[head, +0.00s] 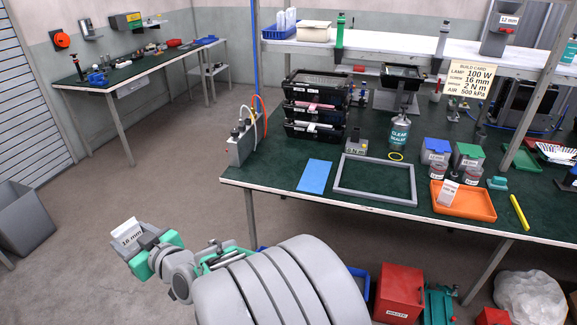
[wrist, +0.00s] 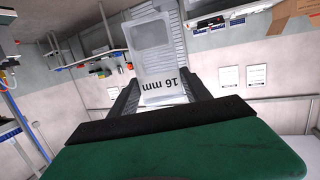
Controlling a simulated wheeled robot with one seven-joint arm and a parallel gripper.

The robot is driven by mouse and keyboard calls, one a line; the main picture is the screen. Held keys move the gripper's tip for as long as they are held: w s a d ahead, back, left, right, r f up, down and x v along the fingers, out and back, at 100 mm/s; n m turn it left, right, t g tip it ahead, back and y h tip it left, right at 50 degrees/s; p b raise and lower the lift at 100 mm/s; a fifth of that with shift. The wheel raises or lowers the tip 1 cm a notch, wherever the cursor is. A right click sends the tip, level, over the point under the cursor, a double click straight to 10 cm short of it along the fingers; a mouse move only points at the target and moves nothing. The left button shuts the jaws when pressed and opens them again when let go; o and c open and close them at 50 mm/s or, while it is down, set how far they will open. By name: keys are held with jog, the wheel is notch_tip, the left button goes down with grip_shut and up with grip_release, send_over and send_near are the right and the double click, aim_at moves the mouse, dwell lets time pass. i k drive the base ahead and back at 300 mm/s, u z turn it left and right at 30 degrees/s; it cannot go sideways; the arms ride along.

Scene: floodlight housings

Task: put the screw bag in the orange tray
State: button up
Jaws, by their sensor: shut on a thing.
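My gripper (head: 140,246) is at the lower left in the head view, out over the floor and well to the left of the green workbench. It is shut on a clear and white screw bag (head: 126,232) marked 16 mm. In the wrist view the screw bag (wrist: 166,58) stands out between the two dark fingers (wrist: 162,96), its label upside down. The orange tray (head: 478,206) lies on the bench near its front edge at the right. A small white labelled packet (head: 447,193) sits in the tray's left part; its print is too small to read.
A grey frame (head: 376,196) and a blue sheet (head: 314,176) lie left of the tray. Blue-lidded and green-lidded boxes (head: 468,155) and cans stand behind it. A yellow stick (head: 519,212) lies to its right. A red bin (head: 399,292) stands on the floor below.

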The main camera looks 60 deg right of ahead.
aim_at(468, 207)
jog(key=k, duration=0.55)
jog(key=z, duration=2.25)
jog(key=i, duration=1.5)
